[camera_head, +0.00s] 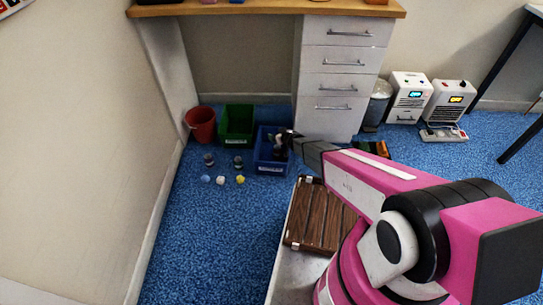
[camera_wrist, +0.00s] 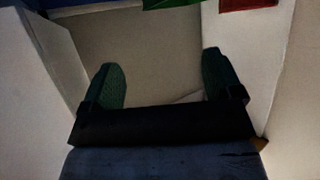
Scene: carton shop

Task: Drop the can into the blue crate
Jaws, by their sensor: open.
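The blue crate (camera_head: 272,168) stands on the carpet in front of the desk, right of the green crate. My gripper (camera_head: 284,140) is over the crate's right side in the head view. In the wrist view my gripper (camera_wrist: 164,78) has its two fingers wide apart, with nothing between them. Small grey and white shapes show at the crate beside the gripper; I cannot tell whether a can is among them. Two small dark cans, a left one (camera_head: 208,160) and a right one (camera_head: 238,162), stand on the carpet left of the crate.
A green crate (camera_head: 237,140) and a red bucket (camera_head: 201,126) stand left of the blue crate. A blue, a white and a yellow small object (camera_head: 240,179) lie in front. The desk's drawer unit (camera_head: 335,95) rises behind. Carpet at front left is clear.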

